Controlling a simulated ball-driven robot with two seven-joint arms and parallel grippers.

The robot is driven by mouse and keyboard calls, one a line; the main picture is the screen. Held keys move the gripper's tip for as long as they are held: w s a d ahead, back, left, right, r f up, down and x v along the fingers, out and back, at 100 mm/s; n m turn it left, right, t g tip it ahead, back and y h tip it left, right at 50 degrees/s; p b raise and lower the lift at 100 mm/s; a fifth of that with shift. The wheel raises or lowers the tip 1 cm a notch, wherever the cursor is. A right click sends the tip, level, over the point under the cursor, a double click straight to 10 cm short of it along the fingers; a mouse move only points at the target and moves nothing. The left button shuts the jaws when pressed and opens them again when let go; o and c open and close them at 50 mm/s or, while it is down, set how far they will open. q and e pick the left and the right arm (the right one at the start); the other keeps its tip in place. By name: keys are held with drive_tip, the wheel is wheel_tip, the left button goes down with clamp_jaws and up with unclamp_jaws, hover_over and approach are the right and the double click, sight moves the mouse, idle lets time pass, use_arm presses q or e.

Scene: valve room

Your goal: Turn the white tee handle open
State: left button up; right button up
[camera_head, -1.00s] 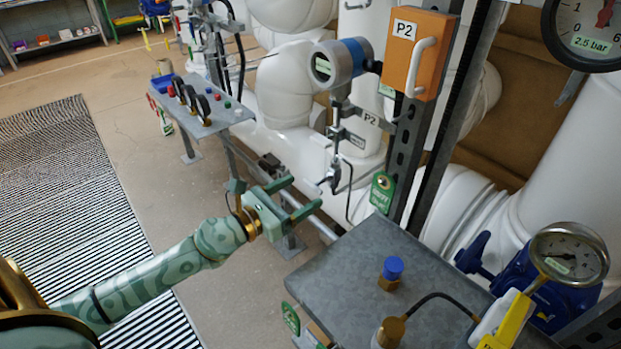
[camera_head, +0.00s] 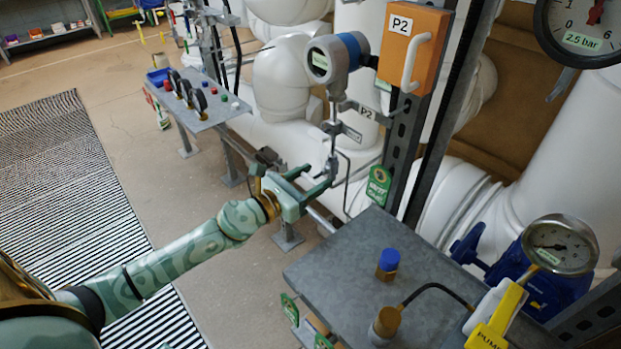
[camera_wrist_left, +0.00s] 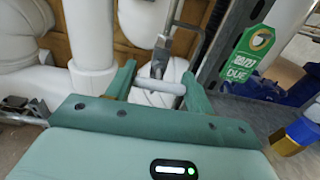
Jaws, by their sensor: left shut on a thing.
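The white tee handle (camera_wrist_left: 158,86) is a pale crossbar on a thin metal stem. In the left wrist view it lies between the two green fingers of my left gripper (camera_head: 320,175), which is shut on it. In the head view the fingers meet the handle at the lower end of the metal fittings under the grey and blue transmitter (camera_head: 338,58). The handle itself is small there and partly hidden by the fingers. My right gripper is not in view.
An orange P2 box (camera_head: 413,50) hangs on a metal upright to the right. A green tag (camera_head: 378,186) hangs beside the fittings. A grey metal table (camera_head: 350,255) with a blue-capped fitting (camera_head: 388,263) stands in front. White pipes fill the back.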

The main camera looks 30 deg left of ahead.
use_arm(q)
drive_tip(key=n+p, duration=0.1)
drive_tip(key=n, duration=0.3)
drive_tip(key=shift+a+r+n, duration=0.1)
drive_tip(key=shift+r+n, duration=0.05)
drive_tip(key=shift+n, duration=0.25)
drive_tip(key=n+p, duration=0.1)
drive_tip(key=n, duration=0.2)
drive_tip(key=shift+n, duration=0.4)
drive_tip(key=n+p, duration=0.2)
drive_tip(key=n, duration=0.3)
drive_tip(key=shift+p, duration=0.35)
drive_tip(key=shift+a+f+n+p, duration=0.15)
drive_tip(key=shift+n+p, duration=0.8)
drive_tip(key=shift+n, duration=1.25)
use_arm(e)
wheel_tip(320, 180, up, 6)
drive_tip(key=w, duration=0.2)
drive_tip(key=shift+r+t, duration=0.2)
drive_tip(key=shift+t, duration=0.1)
use_arm(q)
drive_tip(key=shift+f, duration=0.1)
drive_tip(key=o, duration=1)
drive_tip(key=shift+s, duration=0.1)
